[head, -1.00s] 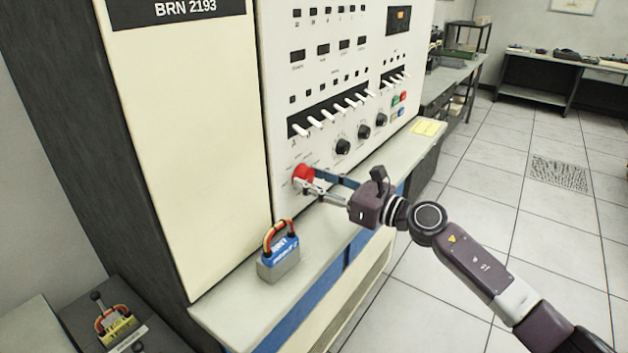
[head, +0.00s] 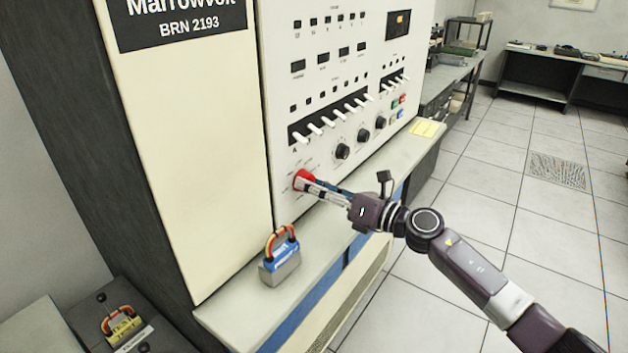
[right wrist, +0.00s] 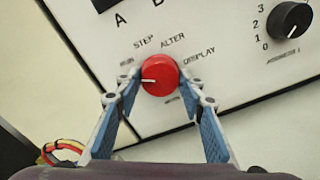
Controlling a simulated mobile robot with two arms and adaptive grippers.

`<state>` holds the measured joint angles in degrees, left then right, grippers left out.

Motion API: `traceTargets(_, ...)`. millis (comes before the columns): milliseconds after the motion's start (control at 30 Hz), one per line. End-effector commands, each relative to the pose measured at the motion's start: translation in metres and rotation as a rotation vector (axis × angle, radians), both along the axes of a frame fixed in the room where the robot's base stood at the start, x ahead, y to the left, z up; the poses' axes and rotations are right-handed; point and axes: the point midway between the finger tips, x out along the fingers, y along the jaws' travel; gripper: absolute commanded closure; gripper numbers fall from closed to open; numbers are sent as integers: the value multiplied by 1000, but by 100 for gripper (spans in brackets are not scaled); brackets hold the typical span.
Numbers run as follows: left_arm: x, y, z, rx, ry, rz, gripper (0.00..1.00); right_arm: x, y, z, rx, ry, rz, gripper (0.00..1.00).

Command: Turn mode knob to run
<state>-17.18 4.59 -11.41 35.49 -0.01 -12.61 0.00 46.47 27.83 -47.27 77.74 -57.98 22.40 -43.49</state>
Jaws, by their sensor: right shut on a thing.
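The red mode knob (head: 303,178) sits low on the cream console panel (head: 290,80). In the right wrist view the red knob (right wrist: 160,75) has a white pointer line directed left. The words STEP, ALTER and DISPLAY are printed around it; a small label at its upper left and one below are too blurred to read. My right gripper (head: 310,184) is shut on the knob. Its fingertips (right wrist: 161,88) press on either side of it in the wrist view. My left gripper is not in view.
A blue-grey padlock-like block with an orange loop (head: 280,262) stands on the ledge (head: 240,305) below the knob. Black knobs (head: 342,151) and a row of white switches (head: 330,127) are above. A yellow note (head: 428,128) lies on the ledge. Open tiled floor (head: 500,220) is at right.

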Motion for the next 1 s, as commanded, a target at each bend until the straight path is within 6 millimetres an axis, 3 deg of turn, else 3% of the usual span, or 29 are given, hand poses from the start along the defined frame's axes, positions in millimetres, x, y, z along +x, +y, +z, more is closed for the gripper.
traceTargets(400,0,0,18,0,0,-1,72,0,-1,1,142,197,-2,88)
traceTargets(1000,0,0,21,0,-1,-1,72,0,-1,0,174,239,-1,88)
